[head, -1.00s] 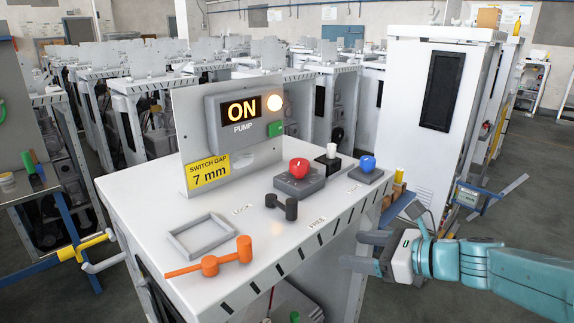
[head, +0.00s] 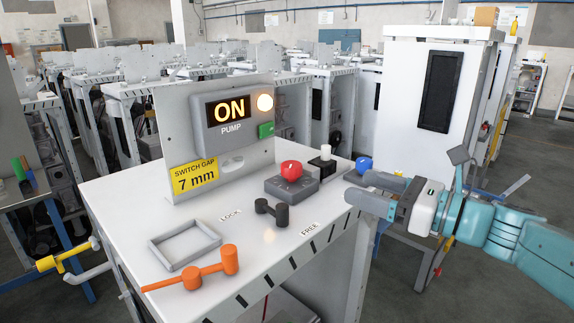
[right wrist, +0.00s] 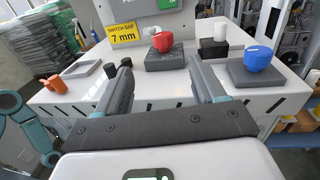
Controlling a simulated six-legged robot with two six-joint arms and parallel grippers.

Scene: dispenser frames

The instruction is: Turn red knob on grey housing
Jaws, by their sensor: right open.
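The red knob (head: 291,168) sits on top of the grey housing (head: 292,187) on the white cabinet top (head: 200,215). In the right wrist view the red knob (right wrist: 163,42) and its housing (right wrist: 166,58) lie ahead, between the two fingers. My right gripper (head: 356,187) is open and empty, with its fingers at the right edge of the cabinet top, apart from the knob. It also shows in the right wrist view (right wrist: 168,80), fingers spread. My left gripper is not in view.
A blue knob (right wrist: 259,58) on a grey base and a white post (head: 326,152) on a black base stand right of the housing. A black handle (head: 272,211), an orange handle (head: 205,270) and a grey frame (head: 184,243) lie in front. The pump panel (head: 215,130) stands behind.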

